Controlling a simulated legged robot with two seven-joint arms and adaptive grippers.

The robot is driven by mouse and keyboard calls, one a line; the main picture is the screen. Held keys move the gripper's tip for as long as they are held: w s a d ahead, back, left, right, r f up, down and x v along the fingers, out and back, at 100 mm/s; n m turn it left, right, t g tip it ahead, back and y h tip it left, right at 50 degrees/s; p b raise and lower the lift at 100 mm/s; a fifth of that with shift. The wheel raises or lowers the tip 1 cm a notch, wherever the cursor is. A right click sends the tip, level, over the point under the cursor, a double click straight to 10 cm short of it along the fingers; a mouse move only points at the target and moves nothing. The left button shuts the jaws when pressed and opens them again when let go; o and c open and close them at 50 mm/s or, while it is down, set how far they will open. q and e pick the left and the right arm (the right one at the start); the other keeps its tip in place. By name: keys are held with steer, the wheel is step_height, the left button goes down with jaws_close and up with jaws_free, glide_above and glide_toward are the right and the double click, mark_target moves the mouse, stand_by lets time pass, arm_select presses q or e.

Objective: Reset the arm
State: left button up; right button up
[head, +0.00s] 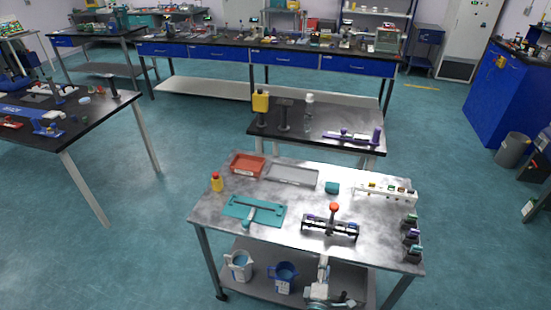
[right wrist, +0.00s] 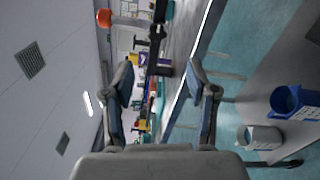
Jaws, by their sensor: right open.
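My right gripper (head: 323,268) shows at the bottom of the head view, in front of the near edge of the steel cart (head: 290,235). In the right wrist view the right gripper (right wrist: 161,72) has its two fingers well apart, with nothing between them. The picture there is turned on its side. The gripper is apart from the cart and its objects. My left gripper is not in view.
The cart top carries a teal fixture (head: 268,213), red tray (head: 247,165), grey tray (head: 292,173), yellow bottle (head: 217,182) and a white rack (head: 388,191). A white jug (head: 238,267) and blue jug (head: 284,278) stand on the lower shelf. A black-topped table (head: 350,121) is behind.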

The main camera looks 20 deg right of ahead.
steer(key=s+a+f+m+g+y+p, duration=0.1)
steer(key=s+f+m+g+y, duration=0.3)
steer(key=f, duration=0.9)
steer(key=s+a+f+m+g+y+p, duration=0.1)
steer(key=s+f+g+p, duration=0.15)
steer(key=s+f, duration=0.65)
arm_select(q)
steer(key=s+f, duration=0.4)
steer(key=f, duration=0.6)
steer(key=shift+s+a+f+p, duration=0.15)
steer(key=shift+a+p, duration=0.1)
steer(key=shift+p, duration=0.1)
arm_select(e)
steer(key=s+a+f+m+g+y, duration=0.2)
steer(key=s+f+m+g, duration=0.1)
steer(key=s+f, duration=0.5)
steer(key=s+a+f+m+g+y, duration=0.2)
steer(key=s+a+f+m+g, duration=0.1)
steer(key=s+f, duration=0.6)
steer(key=shift+a+m+g, duration=0.35)
steer(key=shift+m+g, duration=0.15)
steer(key=shift+g, duration=0.15)
